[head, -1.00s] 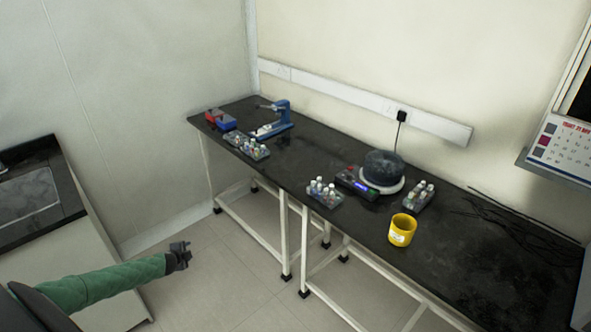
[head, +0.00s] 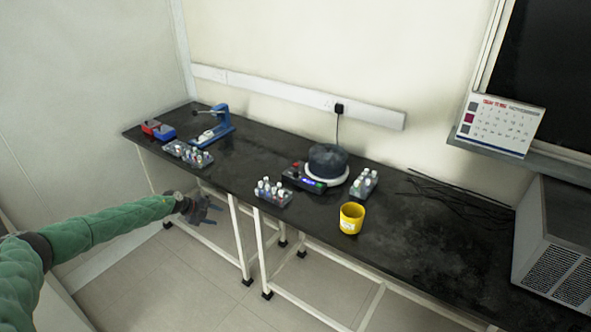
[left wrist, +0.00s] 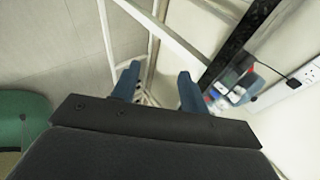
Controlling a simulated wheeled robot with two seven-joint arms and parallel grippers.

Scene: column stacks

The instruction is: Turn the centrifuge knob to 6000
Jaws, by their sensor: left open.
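The centrifuge (head: 327,162) stands on the black bench, with a dark round body on a white base. Its control panel (head: 303,177) is on its left front side, with a lit blue display and small red and green spots. The knob itself is too small to make out. My left gripper (head: 207,208) is open and empty, in front of and below the bench's front edge, well to the left of the centrifuge. Its two blue-grey fingers (left wrist: 157,88) stand apart in the left wrist view. My right gripper is not in view.
Racks of vials stand left (head: 272,194) and right (head: 364,182) of the centrifuge; another rack (head: 188,153) is farther left. A yellow cup (head: 351,218) is near the front edge. A blue device (head: 222,122) stands far left. A grey box (head: 562,245) is at right.

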